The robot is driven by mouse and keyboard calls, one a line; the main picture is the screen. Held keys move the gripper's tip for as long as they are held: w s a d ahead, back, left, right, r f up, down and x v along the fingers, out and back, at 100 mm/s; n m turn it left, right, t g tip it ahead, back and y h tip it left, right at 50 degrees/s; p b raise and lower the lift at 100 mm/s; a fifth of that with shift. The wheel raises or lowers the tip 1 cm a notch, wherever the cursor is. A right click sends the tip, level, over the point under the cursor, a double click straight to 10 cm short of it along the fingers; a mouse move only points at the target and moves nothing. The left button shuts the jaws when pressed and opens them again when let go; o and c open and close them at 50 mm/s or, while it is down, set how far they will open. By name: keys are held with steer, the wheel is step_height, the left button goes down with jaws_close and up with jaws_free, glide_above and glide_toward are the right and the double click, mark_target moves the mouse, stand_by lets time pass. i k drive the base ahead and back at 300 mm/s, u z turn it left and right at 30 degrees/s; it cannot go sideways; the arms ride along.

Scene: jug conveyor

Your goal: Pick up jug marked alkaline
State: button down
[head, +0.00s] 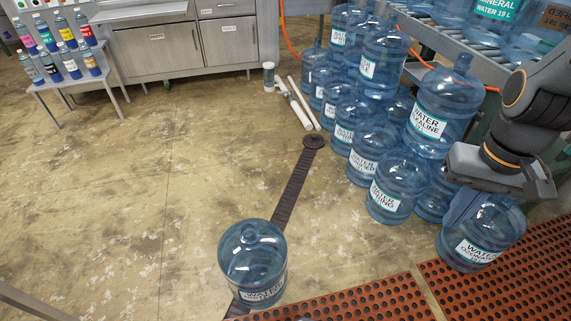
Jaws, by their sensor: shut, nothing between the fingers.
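The jug marked alkaline (441,105) is a large clear blue water jug with a white label reading "WATER ALKALINE". It stands upright at the right, raised above the floor jugs and apparently resting on others in the stack. My gripper (492,178) is at the right edge, just below and to the right of this jug in the picture. It is shut and empty. Part of the jug's lower right side is close to my arm; I cannot tell the depth gap between them.
Several other blue jugs (384,200) crowd around it in a stack. A jug (478,236) stands below my gripper, and another (252,262) stands alone on the floor. A roller conveyor (440,38) with jugs runs behind. Red perforated mats (350,302) lie in front. Open floor lies left.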

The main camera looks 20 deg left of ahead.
mark_target(448, 99)
steer(key=u, duration=1.2)
steer(key=k, duration=0.4)
steer(key=u, duration=0.4)
steer(key=i, duration=0.5)
steer(key=z, duration=1.65)
steer(key=i, duration=1.25)
steer(key=z, duration=0.2)
